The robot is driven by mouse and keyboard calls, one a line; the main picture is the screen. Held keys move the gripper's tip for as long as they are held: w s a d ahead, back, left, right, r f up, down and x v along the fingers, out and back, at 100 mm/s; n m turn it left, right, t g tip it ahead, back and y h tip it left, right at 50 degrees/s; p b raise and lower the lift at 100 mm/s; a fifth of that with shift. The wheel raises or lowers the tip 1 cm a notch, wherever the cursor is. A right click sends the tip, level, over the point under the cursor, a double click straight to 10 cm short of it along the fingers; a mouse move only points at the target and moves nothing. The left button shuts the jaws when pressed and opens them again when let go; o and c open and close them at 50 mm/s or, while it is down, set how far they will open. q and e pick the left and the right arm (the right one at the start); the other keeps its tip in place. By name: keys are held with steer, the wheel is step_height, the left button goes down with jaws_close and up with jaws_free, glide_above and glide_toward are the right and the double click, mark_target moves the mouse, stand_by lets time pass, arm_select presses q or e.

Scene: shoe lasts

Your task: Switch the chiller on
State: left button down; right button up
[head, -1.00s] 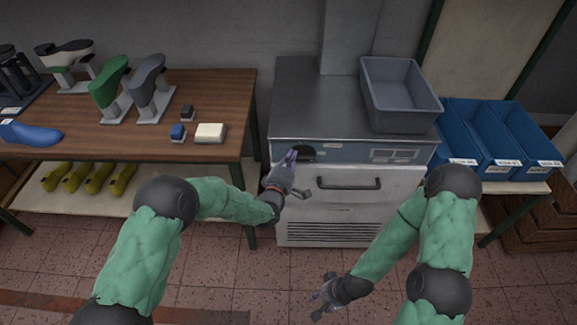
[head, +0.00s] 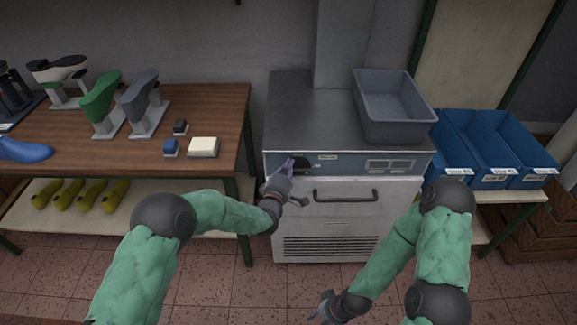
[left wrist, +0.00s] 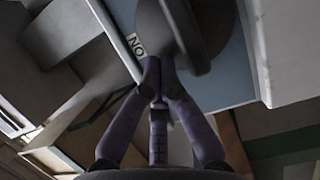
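The chiller (head: 345,222) is a pale metal cabinet with a grey top and a blue-grey control strip. Its black round knob (head: 303,164) is at the left of the strip; it also shows large in the left wrist view (left wrist: 200,35), beside a label (left wrist: 137,45) whose letters look like ON upside down. My left gripper (head: 288,167) is at the knob's left side. In the left wrist view its fingers (left wrist: 160,75) are drawn together, tips against or very near the knob, not visibly around it. My right gripper (head: 321,304) hangs low before the chiller, fingers spread and empty.
A grey bin (head: 393,112) stands on the chiller top. Blue label-fronted bins (head: 490,150) stand on a shelf at the right. At the left, a wooden table (head: 60,143) holds shoe lasts and small blocks. The chiller has a door handle (head: 345,195) below the strip.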

arm_select(q)
steer(key=shift+f+b, duration=0.3)
steer(key=shift+f, duration=0.2)
